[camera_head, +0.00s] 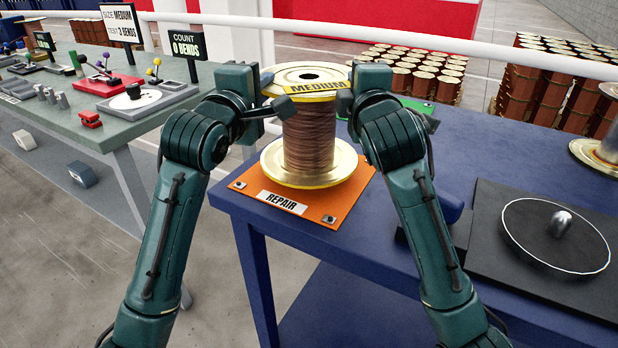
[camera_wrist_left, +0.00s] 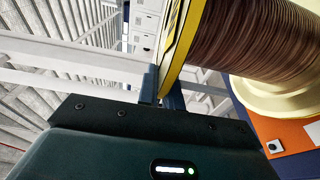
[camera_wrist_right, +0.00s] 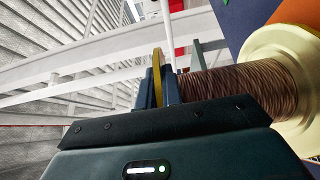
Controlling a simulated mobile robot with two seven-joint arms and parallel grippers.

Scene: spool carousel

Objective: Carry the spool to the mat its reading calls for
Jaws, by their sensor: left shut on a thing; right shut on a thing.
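The spool (camera_head: 309,140) has brown wire between gold flanges. Its top flange carries a MEDIUM label. It stands upright over the orange REPAIR mat (camera_head: 327,216) at the blue table's near left corner. I cannot tell whether its lower flange touches the mat. My left gripper (camera_head: 266,86) is shut on the left of the top flange, and my right gripper (camera_head: 352,88) on the right. The rim shows between the fingers in the left wrist view (camera_wrist_left: 172,50) and the right wrist view (camera_wrist_right: 157,75). A green mat (camera_head: 420,107) shows partly behind my right arm.
One sign (camera_head: 122,25) reads SIZE MEDIUM, TEST 3 BENDS; another sign (camera_head: 188,45) reads COUNT 0 BENDS. The grey bench (camera_head: 60,113) holds levers and small parts. A black turntable (camera_head: 555,236) with a central post is at right on the blue table (camera_head: 480,165). Another spool (camera_head: 605,150) stands at the right edge.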

